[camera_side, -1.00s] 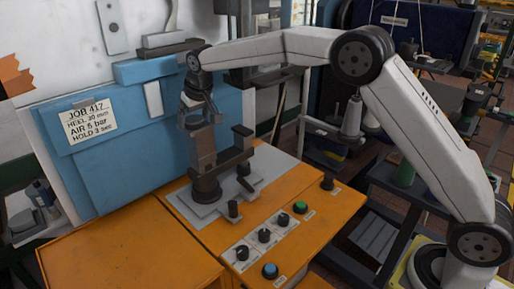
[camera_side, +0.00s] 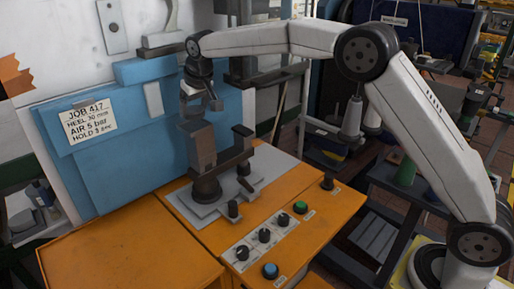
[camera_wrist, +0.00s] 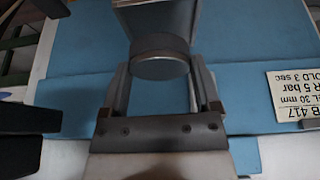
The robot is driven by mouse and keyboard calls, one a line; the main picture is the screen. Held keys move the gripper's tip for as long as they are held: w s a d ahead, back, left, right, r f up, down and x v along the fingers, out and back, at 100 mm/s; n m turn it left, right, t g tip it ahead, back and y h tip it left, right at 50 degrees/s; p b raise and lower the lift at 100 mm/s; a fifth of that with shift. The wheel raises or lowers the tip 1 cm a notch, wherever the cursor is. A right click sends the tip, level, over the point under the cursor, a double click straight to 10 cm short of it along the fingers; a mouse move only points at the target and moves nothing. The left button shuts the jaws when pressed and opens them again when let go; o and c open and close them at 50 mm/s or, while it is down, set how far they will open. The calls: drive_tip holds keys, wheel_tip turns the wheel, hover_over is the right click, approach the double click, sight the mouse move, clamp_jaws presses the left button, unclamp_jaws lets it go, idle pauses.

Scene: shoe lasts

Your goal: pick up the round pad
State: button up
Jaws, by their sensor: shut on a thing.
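In the wrist view, the round pad (camera_wrist: 160,69) is a dark grey disc with a thin, lighter brownish rim. It sits between the two fingers of my gripper (camera_wrist: 162,82), which is shut on it. A grey block (camera_wrist: 150,18) shows beyond the pad. In the side view, my gripper (camera_side: 201,106) is just above the upright brown-grey block (camera_side: 201,147) on the press fixture. The pad is too small and dark to make out clearly there, and I cannot tell how wide the gap to the block is.
The fixture stands on a grey plate (camera_side: 262,166) on the orange bench (camera_side: 130,245). A dark bracket (camera_side: 237,150) rises right of the block. Knobs (camera_side: 264,236) line the front. A blue panel (camera_side: 100,160) with a job sign (camera_side: 88,120) stands close behind my gripper.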

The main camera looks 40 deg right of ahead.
drive_tip(key=s+d+r, duration=0.1)
drive_tip(key=s+r, duration=0.8)
drive_tip(key=s, duration=0.4)
drive_tip(key=shift+s+d+r, duration=0.15)
drive_tip(key=shift+s+r, duration=0.15)
drive_tip(key=shift+r, duration=0.1)
idle(0.3)
drive_tip(key=s+d+f, duration=0.2)
drive_tip(key=s+f, duration=0.1)
drive_tip(key=f, duration=0.6)
drive_tip(key=s+d+f, duration=0.2)
drive_tip(key=s+f, duration=0.2)
drive_tip(key=f, duration=0.5)
drive_tip(key=s+d+f, duration=0.2)
drive_tip(key=s+f, duration=0.1)
drive_tip(key=f, duration=0.6)
drive_tip(key=shift+s+d, duration=0.25)
drive_tip(key=shift+d, duration=0.05)
